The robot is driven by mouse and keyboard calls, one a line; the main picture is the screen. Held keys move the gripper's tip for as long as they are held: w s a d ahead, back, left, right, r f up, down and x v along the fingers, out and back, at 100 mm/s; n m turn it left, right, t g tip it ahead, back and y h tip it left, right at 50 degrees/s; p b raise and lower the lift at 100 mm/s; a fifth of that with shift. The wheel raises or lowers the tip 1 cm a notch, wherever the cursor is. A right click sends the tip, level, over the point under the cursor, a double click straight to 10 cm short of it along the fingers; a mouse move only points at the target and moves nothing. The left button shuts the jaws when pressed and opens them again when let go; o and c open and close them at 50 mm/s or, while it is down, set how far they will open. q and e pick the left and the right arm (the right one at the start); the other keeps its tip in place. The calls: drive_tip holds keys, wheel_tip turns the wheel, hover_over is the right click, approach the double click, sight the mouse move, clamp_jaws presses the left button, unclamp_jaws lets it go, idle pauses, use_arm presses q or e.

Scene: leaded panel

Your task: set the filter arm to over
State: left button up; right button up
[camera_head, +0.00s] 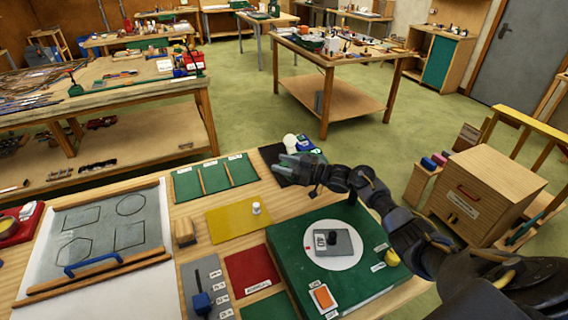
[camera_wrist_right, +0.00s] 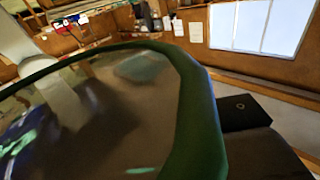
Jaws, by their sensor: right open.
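My right gripper (camera_head: 286,167) is open over the black mat (camera_head: 270,152) at the back of the bench. A white round-topped item (camera_head: 290,141) and a small blue and green item (camera_head: 306,146) are just beyond it. In the right wrist view, a green-rimmed see-through disc (camera_wrist_right: 197,110) fills much of the picture, very close to the camera. A dark finger (camera_wrist_right: 245,115) of my gripper shows beside its rim; I cannot tell whether they touch. I cannot tell for sure whether this disc is the filter arm, nor read an "over" mark. My left gripper is out of view.
A green box (camera_head: 290,250) with a white disc and grey plate lies under my right forearm. A grey panel (camera_head: 212,275) with a blue lever stands at the front. A yellow sheet (camera_head: 228,226) and green tray (camera_head: 187,184) are left of the gripper.

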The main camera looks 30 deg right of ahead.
clamp_jaws()
